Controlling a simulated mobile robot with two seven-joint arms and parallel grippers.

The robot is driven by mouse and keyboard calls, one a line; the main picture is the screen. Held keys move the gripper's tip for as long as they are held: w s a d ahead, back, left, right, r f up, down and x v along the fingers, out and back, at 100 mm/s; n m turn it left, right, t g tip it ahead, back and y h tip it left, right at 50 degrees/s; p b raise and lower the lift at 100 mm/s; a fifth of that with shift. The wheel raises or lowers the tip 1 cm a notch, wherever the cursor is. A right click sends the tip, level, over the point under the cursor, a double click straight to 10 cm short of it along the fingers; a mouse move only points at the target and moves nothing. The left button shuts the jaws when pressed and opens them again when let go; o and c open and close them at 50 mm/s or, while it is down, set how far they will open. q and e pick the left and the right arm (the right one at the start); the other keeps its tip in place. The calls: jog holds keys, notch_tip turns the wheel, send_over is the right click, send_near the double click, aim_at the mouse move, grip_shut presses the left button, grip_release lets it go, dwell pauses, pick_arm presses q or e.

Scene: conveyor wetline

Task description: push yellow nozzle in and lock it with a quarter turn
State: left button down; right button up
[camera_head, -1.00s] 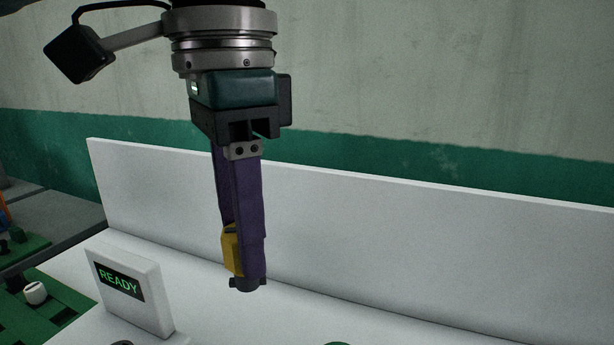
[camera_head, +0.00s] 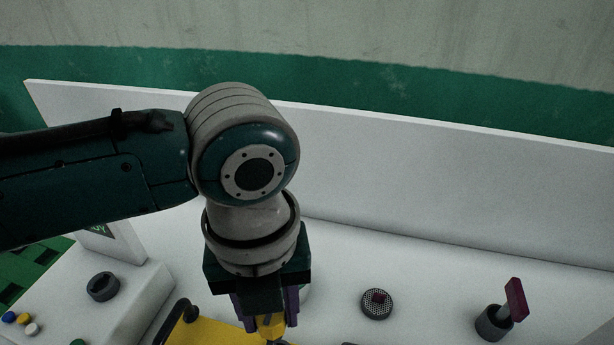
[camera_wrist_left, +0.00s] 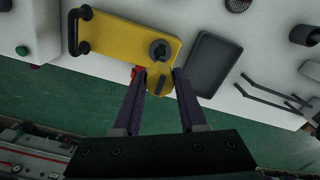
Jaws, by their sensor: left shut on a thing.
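The yellow nozzle (camera_head: 271,328) is between the purple fingers of my left gripper (camera_head: 265,318), which is shut on it. In the left wrist view the nozzle (camera_wrist_left: 160,84) has a dark slot mark on its face, and the gripper (camera_wrist_left: 160,80) holds it from both sides. A round black socket (camera_wrist_left: 158,50) sits on a yellow plate (camera_wrist_left: 118,45) just beyond the nozzle. The nozzle looks close to the socket, but I cannot tell whether they touch. In the head view my wrist hides much of this area. My right gripper is not in view.
The plate has a black handle (camera_wrist_left: 75,30). A dark grey tray (camera_wrist_left: 207,66) lies beside it. A white box (camera_head: 140,290) with a black ring (camera_head: 102,286) stands left. A perforated disc (camera_head: 377,304) and a cup with a red-handled tool (camera_head: 495,322) stand right. A white panel (camera_head: 430,185) closes the back.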

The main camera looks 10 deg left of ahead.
pick_arm(q)
jog(key=shift+s+f, duration=0.1)
jog(key=shift+f, duration=0.25)
notch_tip(320, 180, down, 4)
jog(key=b, duration=0.5)
jog(key=shift+f, duration=0.15)
jog(key=shift+f+b, duration=0.6)
jog(key=shift+f, duration=0.2)
jog(key=shift+f+b, duration=0.6)
jog(key=shift+f, duration=0.45)
jog(key=shift+c, duration=1.9)
grip_release()
jog(key=shift+r, duration=0.1)
